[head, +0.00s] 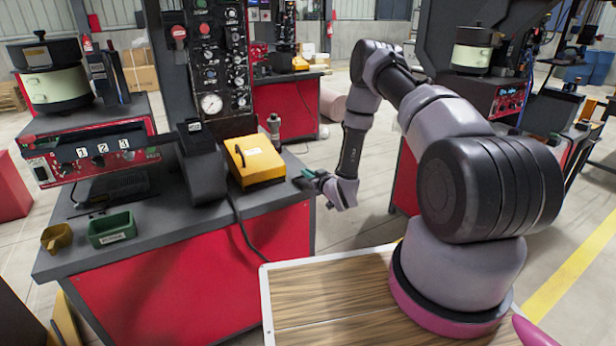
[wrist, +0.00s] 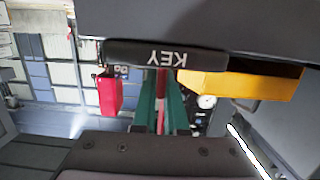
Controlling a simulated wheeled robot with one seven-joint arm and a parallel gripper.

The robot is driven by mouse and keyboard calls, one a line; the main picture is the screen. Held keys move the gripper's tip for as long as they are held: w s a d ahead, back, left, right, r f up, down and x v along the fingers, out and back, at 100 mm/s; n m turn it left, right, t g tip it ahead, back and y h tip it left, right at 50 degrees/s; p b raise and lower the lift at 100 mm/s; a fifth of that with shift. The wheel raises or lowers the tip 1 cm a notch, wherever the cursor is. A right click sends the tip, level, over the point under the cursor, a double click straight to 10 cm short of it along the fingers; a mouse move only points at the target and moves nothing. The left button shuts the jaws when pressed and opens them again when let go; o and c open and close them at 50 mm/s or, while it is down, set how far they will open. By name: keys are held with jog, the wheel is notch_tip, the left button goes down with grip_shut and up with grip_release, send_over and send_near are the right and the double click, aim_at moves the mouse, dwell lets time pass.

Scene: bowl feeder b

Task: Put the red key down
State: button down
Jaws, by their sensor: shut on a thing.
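My gripper (head: 306,177) is at the right edge of the workbench (head: 165,219), just right of the yellow box (head: 256,160). In the wrist view its two green fingers (wrist: 161,108) are shut on the red key (wrist: 161,118), which shows as a narrow red strip between them. A dark bar lettered KEY (wrist: 167,57) lies across the view just past the fingertips. The rest of the key is hidden by the fingers and the bar. In the head view the key is too small to make out.
A green bin (head: 112,230) and a small brass-coloured scoop (head: 57,238) stand at the front left of the workbench. A control panel with gauges (head: 212,104) rises behind the yellow box. Open floor lies right of the bench.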

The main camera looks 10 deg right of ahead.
jog(key=shift+f, duration=0.5)
jog(key=shift+f, duration=0.15)
jog(key=c, duration=1)
grip_release()
jog(key=shift+o, duration=0.2)
